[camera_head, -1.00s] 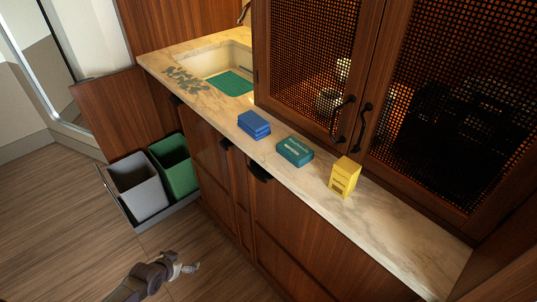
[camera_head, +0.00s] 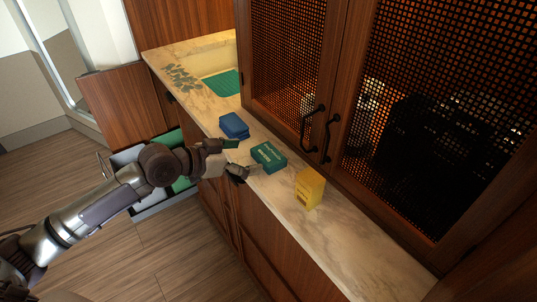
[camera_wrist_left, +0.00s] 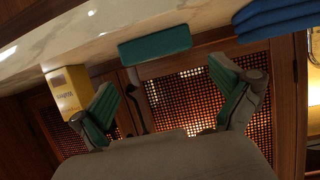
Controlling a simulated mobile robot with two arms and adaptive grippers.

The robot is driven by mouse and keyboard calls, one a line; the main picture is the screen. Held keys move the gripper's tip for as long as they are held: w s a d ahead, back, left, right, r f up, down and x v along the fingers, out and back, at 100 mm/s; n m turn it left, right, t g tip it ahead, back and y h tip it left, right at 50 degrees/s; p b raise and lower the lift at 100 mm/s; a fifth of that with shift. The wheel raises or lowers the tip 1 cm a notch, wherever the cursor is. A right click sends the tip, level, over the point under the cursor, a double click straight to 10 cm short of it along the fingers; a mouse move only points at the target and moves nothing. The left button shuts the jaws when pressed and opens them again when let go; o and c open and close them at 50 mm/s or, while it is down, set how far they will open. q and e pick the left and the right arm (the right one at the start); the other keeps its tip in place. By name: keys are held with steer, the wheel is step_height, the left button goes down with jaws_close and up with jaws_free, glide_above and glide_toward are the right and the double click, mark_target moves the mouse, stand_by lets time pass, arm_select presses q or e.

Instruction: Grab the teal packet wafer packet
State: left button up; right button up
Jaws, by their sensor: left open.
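My left gripper (camera_head: 246,157) is open and empty at the counter's front edge, just short of the teal packet. Its two teal-padded fingers stand wide apart in the left wrist view (camera_wrist_left: 168,100), with a gap to the packet. My right gripper is not in view.
Mesh cabinet doors (camera_head: 290,60) with black handles rise behind the counter (camera_head: 335,240). The sink (camera_head: 222,82) is at the far left. An open drawer with bins is below.

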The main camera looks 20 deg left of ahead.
mark_target(266, 155)
arm_select(q)
steer(key=shift+x, duration=1.15)
steer(key=shift+w+d+f+p, duration=0.1)
steer(key=shift+w+d+p, duration=0.15)
steer(key=shift+p, duration=0.1)
steer(key=p+x, duration=0.1)
steer(key=x, duration=0.3)
steer(key=shift+d+f, duration=0.1)
steer(key=shift+f, duration=0.05)
steer(key=shift+c, duration=0.3)
steer(key=c, duration=0.8)
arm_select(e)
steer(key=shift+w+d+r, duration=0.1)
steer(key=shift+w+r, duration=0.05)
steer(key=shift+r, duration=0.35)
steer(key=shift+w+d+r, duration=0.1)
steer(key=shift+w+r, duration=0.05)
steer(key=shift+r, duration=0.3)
